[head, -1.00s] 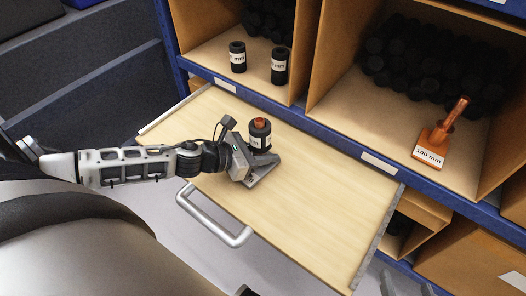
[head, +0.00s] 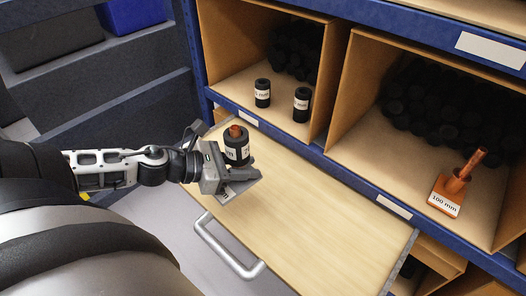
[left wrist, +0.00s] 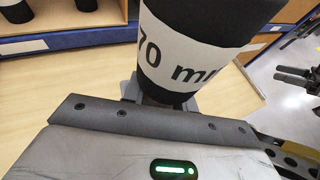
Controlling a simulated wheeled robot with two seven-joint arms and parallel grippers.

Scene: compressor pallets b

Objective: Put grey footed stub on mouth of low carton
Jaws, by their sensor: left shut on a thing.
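In the left wrist view this cylinder (left wrist: 190,50) reads "70 mm" and stands just beyond the jaws. The stub is over the left part of the pull-out board; how high above it I cannot tell. An open carton (head: 430,262) shows partly under the shelf edge; whether it is the low carton I cannot tell.
The pale board (head: 320,215) is clear right of the stub. A blue shelf edge (head: 330,165) runs behind it. Open cartons above hold black cylinders; two small ones (head: 263,93) (head: 301,105) stand in front. An orange footed stub (head: 457,185) marked "100 mm" stands at right.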

